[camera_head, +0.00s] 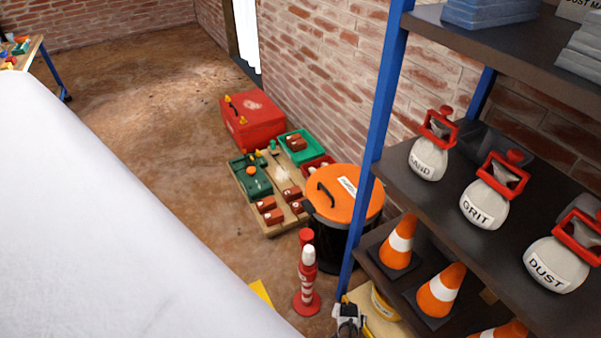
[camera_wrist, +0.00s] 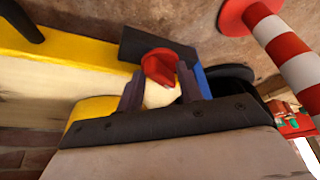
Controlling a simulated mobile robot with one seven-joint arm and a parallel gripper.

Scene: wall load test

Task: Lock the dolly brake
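A low dolly with a pale wooden deck and yellow edge (camera_wrist: 70,52) shows at the left of the wrist view. A red rounded piece (camera_wrist: 158,66), which looks like the brake pedal, stands at its end beside a dark block. My gripper (camera_wrist: 160,84) is open, with one dark finger on each side of the red piece. Whether either finger touches it is not clear. In the head view my gripper (camera_head: 348,318) is at the bottom edge by the shelf post, and the red piece is hidden there.
A blue-posted shelf (camera_head: 372,130) with labelled bags and orange cones stands at the right. A red-and-white post (camera_head: 307,280) and an orange-lidded black bin (camera_head: 345,195) stand close by. A red toolbox (camera_head: 252,120) lies beyond. Open floor (camera_head: 160,120) is at the left.

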